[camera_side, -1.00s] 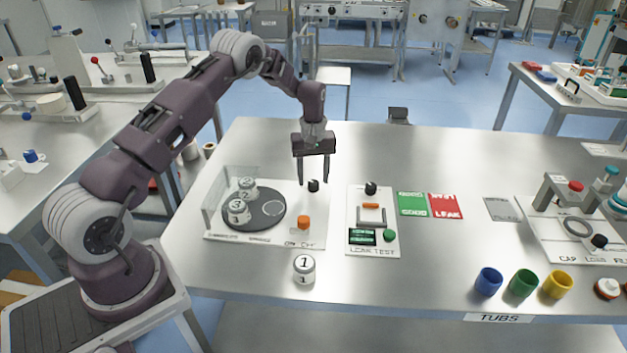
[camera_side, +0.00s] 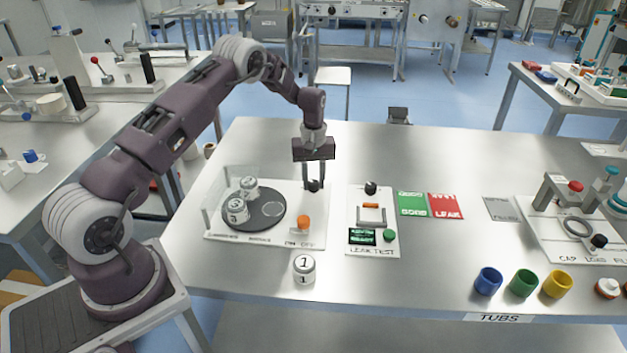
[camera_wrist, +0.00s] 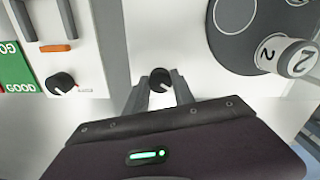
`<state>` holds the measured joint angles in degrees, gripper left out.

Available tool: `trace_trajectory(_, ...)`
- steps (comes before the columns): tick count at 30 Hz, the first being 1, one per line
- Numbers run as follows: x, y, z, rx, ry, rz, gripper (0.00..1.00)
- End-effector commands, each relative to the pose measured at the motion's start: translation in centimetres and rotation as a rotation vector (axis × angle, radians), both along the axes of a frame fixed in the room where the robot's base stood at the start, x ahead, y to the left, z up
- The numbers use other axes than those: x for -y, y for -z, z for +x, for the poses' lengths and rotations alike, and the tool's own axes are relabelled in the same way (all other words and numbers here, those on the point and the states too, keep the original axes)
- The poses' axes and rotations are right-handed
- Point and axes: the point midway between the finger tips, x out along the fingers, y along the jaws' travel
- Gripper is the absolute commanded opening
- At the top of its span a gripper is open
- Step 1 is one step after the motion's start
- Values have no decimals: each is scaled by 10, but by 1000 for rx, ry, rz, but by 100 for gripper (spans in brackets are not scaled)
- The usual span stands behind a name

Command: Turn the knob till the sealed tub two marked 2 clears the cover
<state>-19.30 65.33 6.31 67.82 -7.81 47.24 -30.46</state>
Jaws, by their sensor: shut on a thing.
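The black knob (camera_side: 313,186) stands at the back right of the white turntable panel (camera_side: 318,225); it also shows in the wrist view (camera_wrist: 160,78). My gripper (camera_side: 313,184) points down and is shut on the knob, one finger on each side. The dark turntable disc (camera_side: 268,222) carries tub two (camera_side: 249,187) at the back and tub three (camera_side: 236,211) at the front left. Tub two, marked 2, also shows at the right of the wrist view (camera_wrist: 292,58). The clear cover (camera_side: 215,200) stands at the disc's left; whether it overlaps tub two is hard to tell.
An orange knob (camera_side: 303,222) sits at the panel's front right. Tub one (camera_side: 304,269) stands on the table in front. The leak test panel (camera_side: 383,248) is to the right, with green (camera_side: 411,204) and red (camera_side: 445,206) cards beyond. Cups stand at the front right.

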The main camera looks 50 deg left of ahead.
Motion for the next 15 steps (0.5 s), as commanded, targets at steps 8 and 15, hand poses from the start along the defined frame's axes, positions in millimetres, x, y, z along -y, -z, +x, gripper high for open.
trace_trajectory(8, 0, -1, 0, 0, 181, 0, 0)
trace_trajectory(15, -1, -1, 0, 1, 408, 0, 0)
